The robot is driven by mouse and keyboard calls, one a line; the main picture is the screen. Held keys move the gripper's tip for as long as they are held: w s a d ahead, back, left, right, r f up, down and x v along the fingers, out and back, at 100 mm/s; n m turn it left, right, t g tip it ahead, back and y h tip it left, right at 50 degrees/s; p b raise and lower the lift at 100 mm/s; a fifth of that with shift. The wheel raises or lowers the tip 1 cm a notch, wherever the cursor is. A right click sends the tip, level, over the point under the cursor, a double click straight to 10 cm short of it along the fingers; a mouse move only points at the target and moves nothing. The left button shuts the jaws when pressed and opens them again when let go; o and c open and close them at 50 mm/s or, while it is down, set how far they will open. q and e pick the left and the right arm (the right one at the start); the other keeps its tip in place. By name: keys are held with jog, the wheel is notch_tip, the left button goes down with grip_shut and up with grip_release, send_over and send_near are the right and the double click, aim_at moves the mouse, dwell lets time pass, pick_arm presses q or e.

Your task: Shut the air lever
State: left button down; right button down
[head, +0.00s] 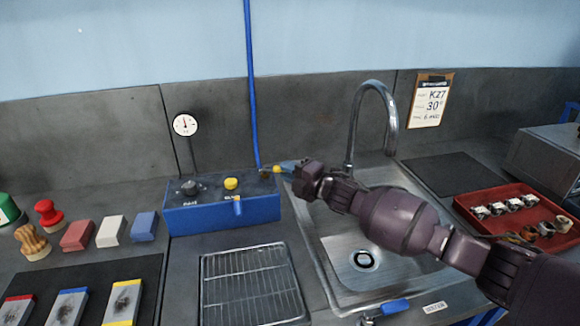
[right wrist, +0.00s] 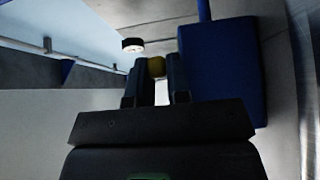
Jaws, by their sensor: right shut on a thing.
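The air lever (head: 277,169) shows as a small yellow end at the right rear corner of the blue box (head: 222,210), near the foot of the blue air pipe (head: 251,90). My right gripper (head: 287,168) reaches in from the right over the sink and is shut on the lever. In the right wrist view, the yellow end (right wrist: 156,66) sits between the two dark fingers, with the blue box (right wrist: 222,70) to the right. The gripper hides much of the lever, so its exact angle cannot be told. My left gripper is not in view.
A round gauge (head: 185,124) stands behind the box, which carries a black knob (head: 189,188) and a yellow knob (head: 231,183). A wire rack (head: 250,284) lies in front. The sink's tap (head: 392,118) rises behind my right arm. A red tray (head: 490,228) holds small parts.

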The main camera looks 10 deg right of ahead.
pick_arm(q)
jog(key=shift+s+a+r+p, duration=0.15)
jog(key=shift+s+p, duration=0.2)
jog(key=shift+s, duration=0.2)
pick_arm(e)
jog(key=shift+s+a+m+t+h, duration=0.2)
jog(key=shift+s+m+t+h, duration=0.2)
jog(key=shift+m+t+h, duration=0.4)
jog(key=c, duration=1.1)
grip_release()
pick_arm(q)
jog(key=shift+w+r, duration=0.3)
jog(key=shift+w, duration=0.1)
pick_arm(e)
jog(key=shift+s+d, duration=0.1)
